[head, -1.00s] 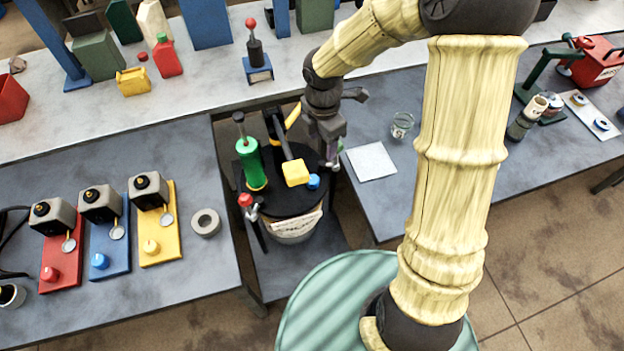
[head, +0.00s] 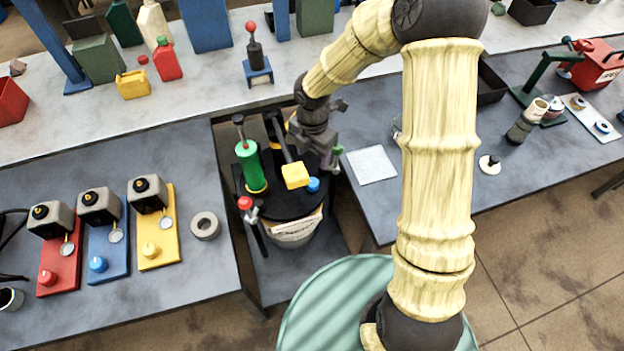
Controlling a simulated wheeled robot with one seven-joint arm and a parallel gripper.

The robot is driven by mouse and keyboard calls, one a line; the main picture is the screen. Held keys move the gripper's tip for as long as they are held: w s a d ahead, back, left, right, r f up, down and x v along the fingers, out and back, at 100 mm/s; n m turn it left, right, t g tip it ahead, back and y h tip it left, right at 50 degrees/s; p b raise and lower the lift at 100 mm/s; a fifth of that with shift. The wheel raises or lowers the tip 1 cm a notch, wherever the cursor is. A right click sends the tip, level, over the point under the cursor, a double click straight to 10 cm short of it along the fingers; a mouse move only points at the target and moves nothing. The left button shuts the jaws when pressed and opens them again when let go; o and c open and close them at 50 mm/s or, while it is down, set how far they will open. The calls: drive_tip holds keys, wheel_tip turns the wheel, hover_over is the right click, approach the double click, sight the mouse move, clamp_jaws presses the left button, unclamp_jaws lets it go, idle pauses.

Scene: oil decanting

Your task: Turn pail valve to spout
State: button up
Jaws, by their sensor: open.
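The pail (head: 293,236) stands in the gap between two grey benches, with a black lid and a pale label on its front. On its top are a green cylinder (head: 250,166), a dark bar ending in a yellow block (head: 295,175), and a small blue knob (head: 313,185). A red knob (head: 245,203) on a small metal fitting sits at its front left. I cannot tell which of these is the valve. My gripper (head: 330,160) is open at the lid's back right side, pointing down. My wrist hides part of the lid's back; contact is unclear.
Three small stations, red (head: 48,277), blue (head: 103,273) and yellow (head: 152,258), and a grey ring (head: 205,226) are on the left bench. A pale square plate (head: 371,164) lies right of the pail. A red can (head: 596,62) stands far right.

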sight(313, 182)
wheel_tip(313, 182, down, 13)
drive_tip(key=shift+r+p, duration=0.15)
drive_tip(key=shift+p, duration=0.15)
drive_tip(key=c, duration=1)
